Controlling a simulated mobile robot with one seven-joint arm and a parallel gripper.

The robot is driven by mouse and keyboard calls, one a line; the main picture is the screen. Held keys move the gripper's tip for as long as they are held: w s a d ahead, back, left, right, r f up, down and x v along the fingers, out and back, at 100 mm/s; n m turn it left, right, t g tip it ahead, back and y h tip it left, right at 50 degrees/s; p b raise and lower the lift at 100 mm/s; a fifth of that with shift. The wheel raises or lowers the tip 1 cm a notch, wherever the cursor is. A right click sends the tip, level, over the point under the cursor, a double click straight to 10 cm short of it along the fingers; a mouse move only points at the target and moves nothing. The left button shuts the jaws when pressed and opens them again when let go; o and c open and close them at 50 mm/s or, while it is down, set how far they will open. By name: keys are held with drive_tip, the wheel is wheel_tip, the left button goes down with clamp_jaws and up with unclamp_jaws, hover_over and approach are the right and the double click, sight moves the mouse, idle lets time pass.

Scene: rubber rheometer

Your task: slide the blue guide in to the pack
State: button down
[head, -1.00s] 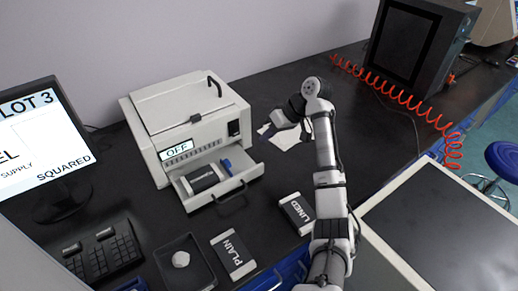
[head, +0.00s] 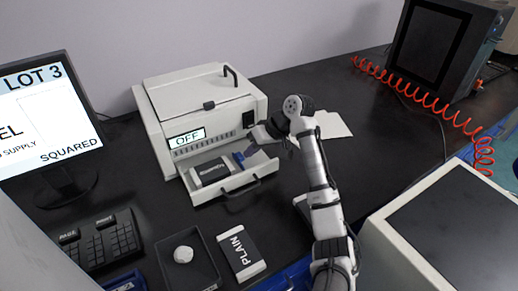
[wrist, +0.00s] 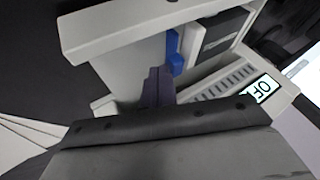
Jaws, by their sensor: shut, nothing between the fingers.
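The blue guide (head: 239,158) stands in the open drawer (head: 236,184) of the light grey machine, to the right of the dark pack (head: 212,170). In the wrist view the blue guide (wrist: 174,50) sits by a light grey block, with the dark pack (wrist: 224,30) beyond. My gripper (head: 250,150) is shut and empty at the drawer's right end. In the wrist view its dark fingers (wrist: 157,78) point into the drawer right beside the guide, on the side away from the pack. I cannot tell whether they touch it.
The machine (head: 200,105) shows OFF. A PLAIN pack (head: 241,253), a black tray (head: 205,275) with a white lump (head: 183,254) and a keypad (head: 100,240) lie in front. White sheets (head: 333,124) lie behind my arm. A red coiled hose (head: 430,103) is at the right.

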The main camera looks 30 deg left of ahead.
sight(241, 158)
drive_tip(key=shift+s, duration=0.1)
drive_tip(key=s+a, duration=0.1)
drive_tip(key=s+a+p, duration=0.1)
drive_tip(key=s, duration=0.1)
drive_tip(key=shift+s, duration=0.15)
idle(0.5)
